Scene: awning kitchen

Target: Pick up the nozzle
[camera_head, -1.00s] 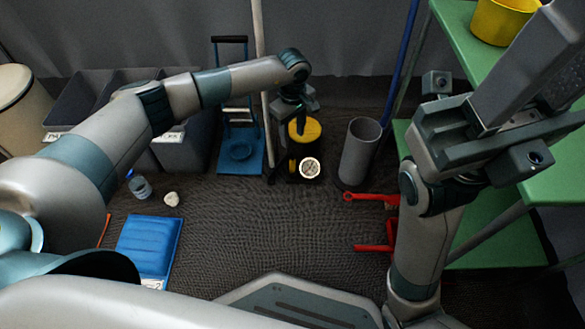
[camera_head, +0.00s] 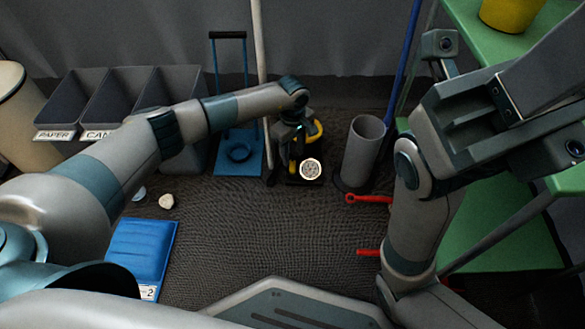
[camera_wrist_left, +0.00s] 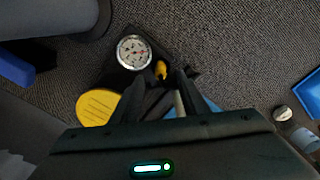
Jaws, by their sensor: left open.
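A black pump-like device with a white round gauge (camera_head: 311,169) stands on the floor in the head view. In the left wrist view the gauge (camera_wrist_left: 134,52) lies beyond the fingertips, and a small yellow piece (camera_wrist_left: 160,69), which looks like the nozzle, shows between them. A yellow disc (camera_wrist_left: 97,107) is beside the left finger. My left gripper (camera_wrist_left: 158,82) is open, pointing down over the device; in the head view it is dark and partly hidden by its wrist. My right arm is raised at the right, its fingers not clear.
A grey cylinder bin (camera_head: 362,152) stands just right of the device. A blue stand (camera_head: 238,150) and a pole are at its left. A red tool (camera_head: 370,199) and green shelving (camera_head: 485,225) are at the right. A blue pad (camera_head: 142,250) lies front left. The middle floor is clear.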

